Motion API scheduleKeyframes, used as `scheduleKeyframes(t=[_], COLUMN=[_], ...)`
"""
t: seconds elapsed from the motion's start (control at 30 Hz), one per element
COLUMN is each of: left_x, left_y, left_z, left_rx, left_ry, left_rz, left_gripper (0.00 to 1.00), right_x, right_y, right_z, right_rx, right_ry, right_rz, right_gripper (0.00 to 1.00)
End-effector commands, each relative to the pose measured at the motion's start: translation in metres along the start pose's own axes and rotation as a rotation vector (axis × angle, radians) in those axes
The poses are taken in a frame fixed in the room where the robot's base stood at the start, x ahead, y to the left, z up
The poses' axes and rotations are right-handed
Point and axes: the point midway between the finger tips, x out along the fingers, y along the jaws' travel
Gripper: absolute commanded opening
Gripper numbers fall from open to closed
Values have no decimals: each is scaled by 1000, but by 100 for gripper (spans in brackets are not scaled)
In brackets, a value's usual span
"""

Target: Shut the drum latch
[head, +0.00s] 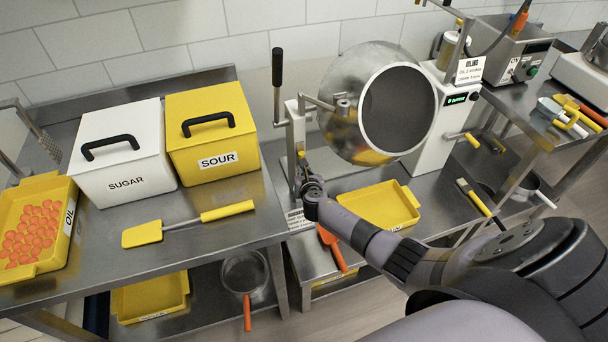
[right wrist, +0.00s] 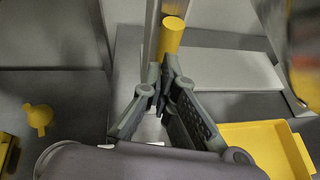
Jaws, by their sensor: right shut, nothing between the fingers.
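The round metal drum (head: 345,75) stands at the back with its grey mesh face towards me. Which part is its latch I cannot tell for sure. A lever with a black grip (head: 277,70) rises left of the drum. My right gripper (head: 303,158) is shut and empty at the drum stand's lower left. In the right wrist view its fingertips (right wrist: 165,75) are together just below a yellow cylindrical handle (right wrist: 172,35); whether they touch it I cannot tell.
A yellow tray (head: 378,205) lies below the drum; it also shows in the right wrist view (right wrist: 265,150). White SUGAR (head: 120,160) and yellow SOUR (head: 215,135) bins and a yellow spatula (head: 142,234) stand left. The control box (head: 455,110) is right of the drum.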

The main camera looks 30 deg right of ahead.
Motion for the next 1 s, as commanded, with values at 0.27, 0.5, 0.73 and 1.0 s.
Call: scheduleKeyframes(t=[0.27,0.5,0.73,1.0], left_x=[-2,-2,-2,-3], left_y=[0,0,0,1], left_z=[0,0,0,-1], left_rx=[0,0,0,0], left_ry=[0,0,-1,0], left_rz=[0,0,0,1], left_gripper=[42,42,42,42], right_x=[4,5,5,4], right_y=[2,2,2,-3], right_z=[6,7,7,7], right_rx=[1,0,0,-2], right_ry=[0,1,0,1], right_rz=[0,0,0,0], right_gripper=[0,0,0,0])
